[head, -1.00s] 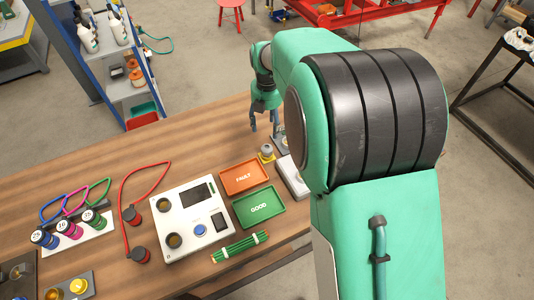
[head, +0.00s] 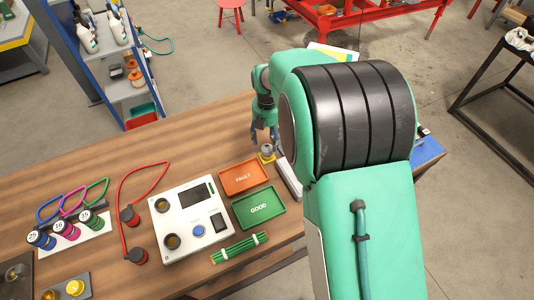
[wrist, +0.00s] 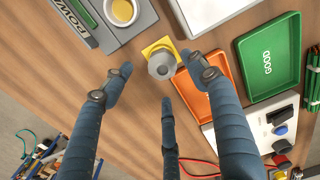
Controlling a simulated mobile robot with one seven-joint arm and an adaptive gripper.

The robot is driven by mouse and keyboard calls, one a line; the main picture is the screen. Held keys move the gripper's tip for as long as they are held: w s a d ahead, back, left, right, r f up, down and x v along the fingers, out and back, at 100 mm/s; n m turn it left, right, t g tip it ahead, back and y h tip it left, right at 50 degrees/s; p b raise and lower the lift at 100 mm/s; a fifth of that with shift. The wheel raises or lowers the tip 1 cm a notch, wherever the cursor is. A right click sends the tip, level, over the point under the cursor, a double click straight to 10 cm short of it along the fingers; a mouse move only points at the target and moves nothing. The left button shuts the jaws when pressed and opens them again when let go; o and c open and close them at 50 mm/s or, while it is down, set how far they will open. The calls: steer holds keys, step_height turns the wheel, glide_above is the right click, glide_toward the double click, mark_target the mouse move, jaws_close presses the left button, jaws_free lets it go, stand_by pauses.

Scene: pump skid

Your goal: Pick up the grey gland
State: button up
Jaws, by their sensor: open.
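An orange FAULT tray (head: 241,177) and a green GOOD tray (head: 262,208) lie beside the gland. A grey box with a yellow round part (wrist: 122,10) and a white box (wrist: 200,12) stand close by. A white panel (head: 171,238) and red cable lie left. Open wood lies at the back left.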

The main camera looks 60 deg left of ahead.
mark_target(267, 146)
steer(key=shift+f, duration=0.1)
steer(key=shift+d+f+b, duration=0.1)
steer(key=shift+f+b, duration=0.75)
steer(key=shift+f, duration=1.7)
steer(key=c, duration=1.4)
